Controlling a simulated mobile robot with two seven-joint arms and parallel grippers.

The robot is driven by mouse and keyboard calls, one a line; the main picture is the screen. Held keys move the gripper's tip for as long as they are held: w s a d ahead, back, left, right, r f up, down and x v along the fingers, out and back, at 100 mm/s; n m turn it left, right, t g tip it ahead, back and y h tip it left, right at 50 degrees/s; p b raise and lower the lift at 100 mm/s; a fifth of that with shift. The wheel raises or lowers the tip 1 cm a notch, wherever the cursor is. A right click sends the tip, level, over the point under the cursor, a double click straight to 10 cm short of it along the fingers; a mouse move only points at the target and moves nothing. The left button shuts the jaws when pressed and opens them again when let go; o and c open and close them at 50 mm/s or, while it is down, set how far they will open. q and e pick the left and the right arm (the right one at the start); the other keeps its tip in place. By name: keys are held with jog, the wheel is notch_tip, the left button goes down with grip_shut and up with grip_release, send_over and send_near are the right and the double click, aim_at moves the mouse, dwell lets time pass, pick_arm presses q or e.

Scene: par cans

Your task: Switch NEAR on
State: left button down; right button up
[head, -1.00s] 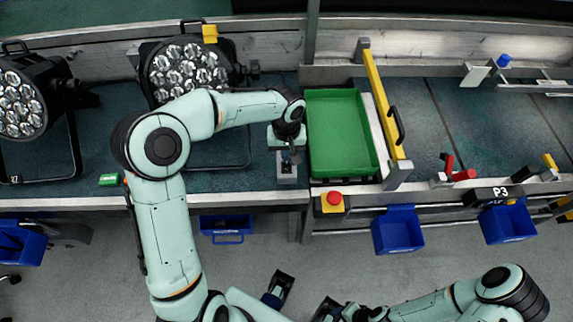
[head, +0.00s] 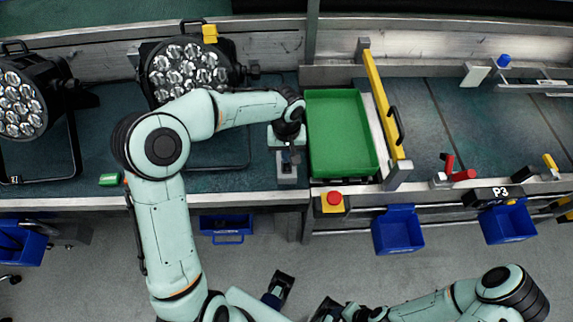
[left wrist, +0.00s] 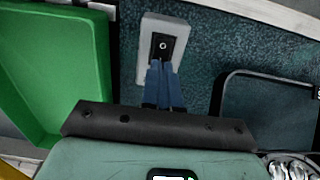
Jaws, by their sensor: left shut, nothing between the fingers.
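A small pale grey switch box (head: 287,180) stands on the dark bench mat just left of the green tray. In the left wrist view, the box (left wrist: 150,68) has a black rocker switch (left wrist: 163,45) with a white ring mark on its face. My left gripper (head: 289,158) is over the box, pointing down. In the left wrist view, its blue fingers (left wrist: 164,66) are shut together and empty, with their tips at the near edge of the rocker. Whether they touch it is unclear. My right gripper is low in the head view, its fingers not clearly readable.
The green tray (head: 338,135) is beside my left gripper. Two stage lights (head: 185,68) (head: 22,105) stand at the left. A red button on a yellow box (head: 333,201) is at the bench's front edge. A yellow bar (head: 383,103) rises right of the tray.

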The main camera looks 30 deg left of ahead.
pick_arm(q)
jog(key=shift+f+b, duration=0.7)
jog(key=shift+f, duration=0.2)
dwell(0.7)
jog(key=shift+r+p, duration=2.3)
jog(key=shift+r, duration=1.25)
jog(key=shift+f, duration=0.1)
